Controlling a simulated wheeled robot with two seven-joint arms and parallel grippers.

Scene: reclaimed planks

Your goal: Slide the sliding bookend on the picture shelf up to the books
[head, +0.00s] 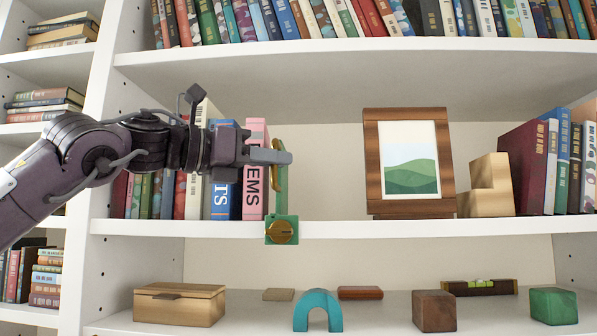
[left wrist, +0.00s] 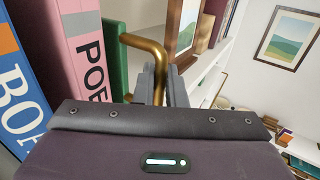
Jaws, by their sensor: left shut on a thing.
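The sliding bookend (head: 282,194) is a green upright plate with a brass handle (left wrist: 152,48) and a green foot with a brass knob at the shelf's front edge. It stands on the picture shelf (head: 345,229), just right of the row of books (head: 221,172). The last book, a pink one (head: 255,150), is right beside the plate, and in the left wrist view (left wrist: 78,40) I see no clear gap between them. My left gripper (head: 275,156) is shut on the brass handle. My right gripper is not in view.
A framed landscape picture (head: 408,160) stands right of the bookend, with bare shelf between. A stepped wooden block (head: 487,188) and more books (head: 527,168) stand farther right. The shelf below holds a wooden box (head: 179,305) and a teal arch (head: 318,312).

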